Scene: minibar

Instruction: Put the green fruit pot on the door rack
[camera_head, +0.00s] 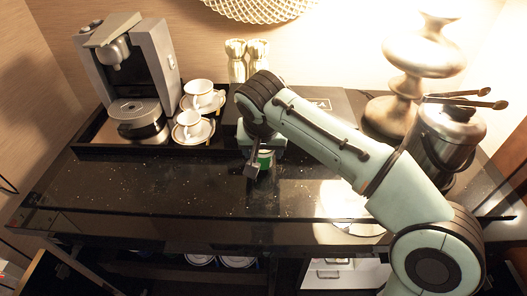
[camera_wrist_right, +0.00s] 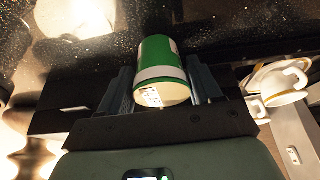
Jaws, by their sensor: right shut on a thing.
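The green fruit pot (camera_wrist_right: 158,58) is a green cylinder with white bands and a pale end. In the wrist view it sits between the two fingers of my right gripper (camera_wrist_right: 160,88), which is shut on it. In the head view the pot (camera_head: 265,160) shows as a small green patch at my right gripper (camera_head: 259,166), over the dark counter, partly hidden by the gripper. I cannot tell whether the pot touches the counter. The door rack is not clearly identifiable. My left gripper is not in view.
A coffee machine (camera_head: 125,75) and white cups (camera_head: 201,94) stand on a black tray (camera_head: 90,148) at the back left. A metal ice bucket (camera_head: 444,138) with tongs and a lamp (camera_head: 405,80) stand right. The counter's front left (camera_head: 150,190) is clear. Open shelves with dishes lie below.

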